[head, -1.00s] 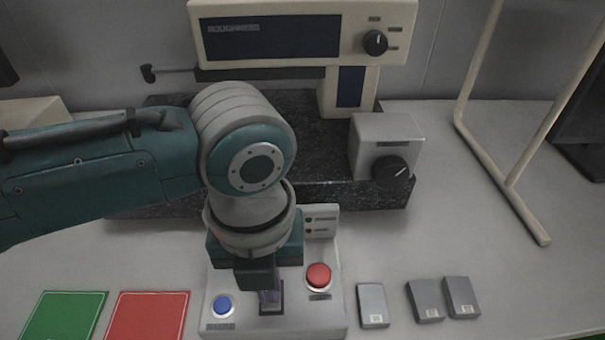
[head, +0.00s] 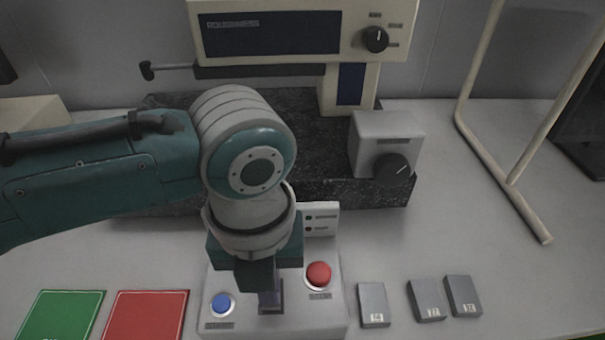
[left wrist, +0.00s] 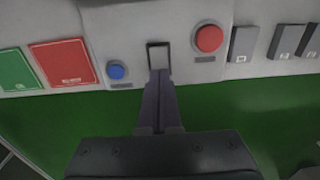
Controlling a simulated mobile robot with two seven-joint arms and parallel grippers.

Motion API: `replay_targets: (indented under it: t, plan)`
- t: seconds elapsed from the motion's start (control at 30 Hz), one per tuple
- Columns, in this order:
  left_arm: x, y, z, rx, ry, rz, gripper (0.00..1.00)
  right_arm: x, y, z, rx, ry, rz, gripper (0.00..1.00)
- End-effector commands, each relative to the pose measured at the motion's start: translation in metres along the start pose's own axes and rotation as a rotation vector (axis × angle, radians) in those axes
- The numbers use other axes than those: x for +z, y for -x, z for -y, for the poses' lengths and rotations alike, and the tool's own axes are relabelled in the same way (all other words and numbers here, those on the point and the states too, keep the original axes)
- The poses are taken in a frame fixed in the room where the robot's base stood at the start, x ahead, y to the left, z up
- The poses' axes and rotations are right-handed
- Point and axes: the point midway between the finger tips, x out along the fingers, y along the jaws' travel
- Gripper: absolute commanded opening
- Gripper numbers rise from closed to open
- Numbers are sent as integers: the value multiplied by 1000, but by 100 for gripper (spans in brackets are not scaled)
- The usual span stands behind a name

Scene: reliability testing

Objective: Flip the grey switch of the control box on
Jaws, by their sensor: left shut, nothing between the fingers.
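The control box (head: 220,326) is light grey and stands at the front of the table. It has a blue button (head: 222,304), a red button (head: 318,273) and a small upright panel (head: 322,218) with two little lights that look dark. The grey switch (left wrist: 159,57) sits in a dark frame between the buttons in the left wrist view. My left gripper (left wrist: 158,76) is shut and empty, with its tips at the switch's near edge, seemingly touching it. In the head view my left gripper (head: 269,300) hides most of the switch. My right gripper is out of view.
Green (head: 62,315) and red (head: 146,315) squares lie left of the box. Several small grey blocks (head: 373,305) lie right of it. Behind stand a dark stone slab (head: 320,190), a roughness tester (head: 300,30), a grey knob box (head: 385,130) and a beige frame (head: 515,195).

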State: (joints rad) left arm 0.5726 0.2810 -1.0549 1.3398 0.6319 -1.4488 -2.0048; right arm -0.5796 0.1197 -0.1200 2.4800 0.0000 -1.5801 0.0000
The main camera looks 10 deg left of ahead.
Motion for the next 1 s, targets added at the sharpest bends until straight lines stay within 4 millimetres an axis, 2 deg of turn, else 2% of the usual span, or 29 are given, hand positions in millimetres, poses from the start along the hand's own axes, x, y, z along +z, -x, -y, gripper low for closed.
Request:
replay_targets:
  t: [0.67, 0.83, 1.0]
  plan:
    - [0, -11, 0, 0, 0, 0, 0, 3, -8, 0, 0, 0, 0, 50]
    - [0, -6, 0, 0, 0, 1, 0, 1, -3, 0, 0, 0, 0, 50]
    - [0, 9, 0, -1, 0, 1, 0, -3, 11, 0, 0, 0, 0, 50]
